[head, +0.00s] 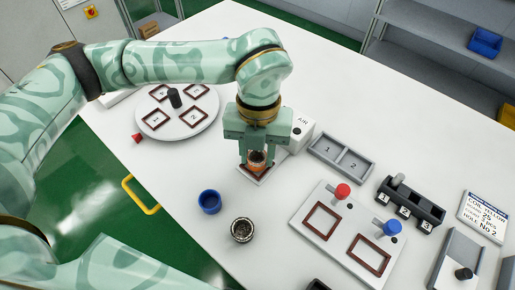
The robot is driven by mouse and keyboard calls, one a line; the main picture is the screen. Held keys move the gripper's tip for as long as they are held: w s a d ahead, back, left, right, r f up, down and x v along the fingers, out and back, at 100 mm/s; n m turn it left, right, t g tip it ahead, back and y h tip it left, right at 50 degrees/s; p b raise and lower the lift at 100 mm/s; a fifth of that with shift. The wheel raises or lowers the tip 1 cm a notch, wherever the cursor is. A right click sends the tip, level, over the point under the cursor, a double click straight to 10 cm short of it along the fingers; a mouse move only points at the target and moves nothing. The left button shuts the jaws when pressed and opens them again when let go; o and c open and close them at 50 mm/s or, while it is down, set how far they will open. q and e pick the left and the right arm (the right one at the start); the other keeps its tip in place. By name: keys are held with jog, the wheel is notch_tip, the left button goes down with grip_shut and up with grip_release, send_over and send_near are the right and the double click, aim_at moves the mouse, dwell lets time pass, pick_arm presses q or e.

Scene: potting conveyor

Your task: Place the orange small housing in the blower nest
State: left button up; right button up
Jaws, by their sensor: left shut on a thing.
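My left gripper (257,162) points down and is shut on the orange small housing (257,156), which shows between the fingers. The blower is a white box marked AIR (303,125). Its nest, a dark red square frame on a light plate (252,177), lies beside the box, directly under the gripper. The housing is over or in the nest; the fingers hide its lower part, so I cannot tell whether it touches. My right gripper is not in view.
A blue ring-shaped part (209,202) and a dark metallic round part (242,230) stand in front of the nest. A turntable (205,122) is at left. A two-slot grey tray (341,156) and a plate with red and blue knobs (316,192) are at right.

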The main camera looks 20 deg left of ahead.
pick_arm(q)
jog(key=shift+f, duration=0.45)
